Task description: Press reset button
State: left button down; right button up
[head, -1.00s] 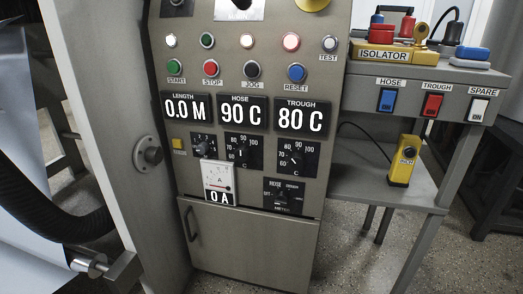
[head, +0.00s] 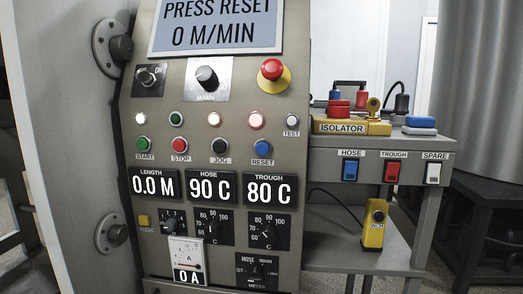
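The blue reset button (head: 262,148) is on the upright control panel (head: 205,100), at the right end of the button row, with its RESET label below. A lit pinkish lamp (head: 256,120) is above it. The row also holds a green START button (head: 141,145), a red STOP button (head: 179,145) and a black JOG button (head: 219,146). The display (head: 215,24) reads PRESS RESET, 0 M/MIN. Neither of my grippers shows in the head view.
A red emergency stop (head: 272,70) on a yellow base is above the buttons. A grey side table (head: 340,143) stands right of the panel, with the isolator (head: 342,127), rocker switches and a yellow JOG box (head: 375,225) on its lower shelf. Space in front of the buttons looks clear.

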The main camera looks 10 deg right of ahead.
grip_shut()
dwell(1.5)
